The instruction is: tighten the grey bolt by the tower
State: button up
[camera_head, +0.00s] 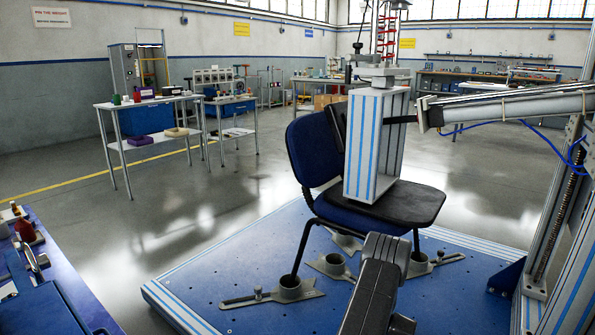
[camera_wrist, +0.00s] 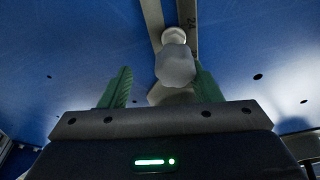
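A pale grey bolt (camera_wrist: 175,68) with a rounded head stands over a slotted metal strap (camera_wrist: 152,18) in the wrist view. My gripper (camera_wrist: 162,82) has its two green fingers apart, one on each side of the bolt's lower part. A gap shows at the left finger; the right finger looks close to the bolt, and I cannot tell if it touches. In the head view, a small bolt (camera_head: 440,254) sits on the clamp plate nearest the tower (camera_head: 563,215). My arm stands in the foreground there, and its fingers are hidden.
A blue chair (camera_head: 317,150) stands on the blue platform (camera_head: 205,275), its legs in grey cup clamps (camera_head: 290,290). A striped block (camera_head: 372,150) rests on its seat. A horizontal actuator (camera_head: 510,105) reaches from the tower toward the chair. A blue bench (camera_head: 65,275) is at lower left.

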jog(key=shift+s+f, duration=0.15)
jog(key=shift+a+f+n+b, duration=0.1)
jog(key=shift+n+b, duration=0.5)
jog(key=shift+b, duration=0.2)
jog(key=shift+n, duration=0.3)
jog(key=shift+w+a+r+n+y, duration=0.1)
jog(key=shift+w+n+y, duration=0.1)
jog(key=shift+n, duration=0.35)
jog(key=shift+w+a+r+n+y, duration=0.1)
jog(key=shift+n+y, duration=0.1)
jog(key=shift+n, duration=0.35)
jog(key=n, duration=0.2)
jog(key=n+y, duration=0.1)
jog(key=n, duration=0.1)
jog(key=shift+w+a, duration=0.2)
jog(key=shift+a, duration=0.1)
